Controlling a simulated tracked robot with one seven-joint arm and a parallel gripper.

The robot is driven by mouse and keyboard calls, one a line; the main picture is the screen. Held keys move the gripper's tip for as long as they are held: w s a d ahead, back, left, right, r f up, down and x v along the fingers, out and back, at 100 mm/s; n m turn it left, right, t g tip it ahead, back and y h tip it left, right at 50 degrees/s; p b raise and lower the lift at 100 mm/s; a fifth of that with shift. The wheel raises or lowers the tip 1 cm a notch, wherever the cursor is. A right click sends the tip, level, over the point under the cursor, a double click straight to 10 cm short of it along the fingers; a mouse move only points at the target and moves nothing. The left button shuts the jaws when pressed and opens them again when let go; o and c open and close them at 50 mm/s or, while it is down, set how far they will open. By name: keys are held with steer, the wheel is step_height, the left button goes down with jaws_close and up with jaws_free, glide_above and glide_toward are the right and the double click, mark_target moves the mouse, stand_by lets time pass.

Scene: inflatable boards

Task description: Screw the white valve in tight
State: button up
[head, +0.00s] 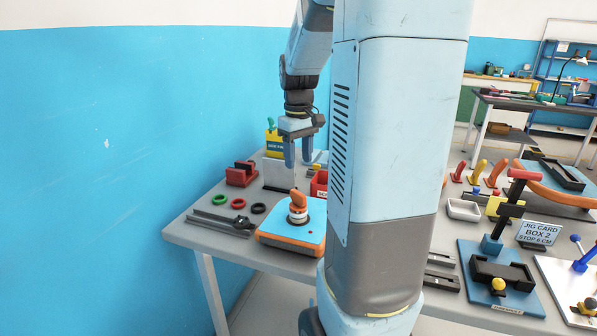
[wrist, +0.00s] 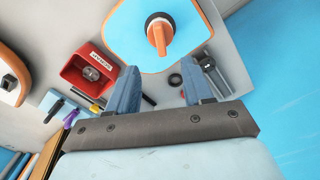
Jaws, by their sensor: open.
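The valve (head: 298,207) has a white band and an orange grip on top, and it stands upright on a blue board with an orange rim (head: 306,243). In the wrist view the orange grip of the valve (wrist: 158,36) shows near the top, inside a dark ring, on the blue board (wrist: 190,58). My gripper (head: 299,162) is open and empty, above and apart from the valve in the head view. In the wrist view my gripper (wrist: 159,67) has its fingers spread below the valve. How deep the valve sits is not visible.
A red labelled box (wrist: 90,71) lies beside the board. Green (head: 219,200), red (head: 238,203) and black rings (head: 258,208) lie left of the board near a grey rail (head: 222,222). My arm hides the table's middle in the head view.

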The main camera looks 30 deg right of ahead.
steer(key=shift+r, duration=0.75)
steer(key=shift+c, duration=0.4)
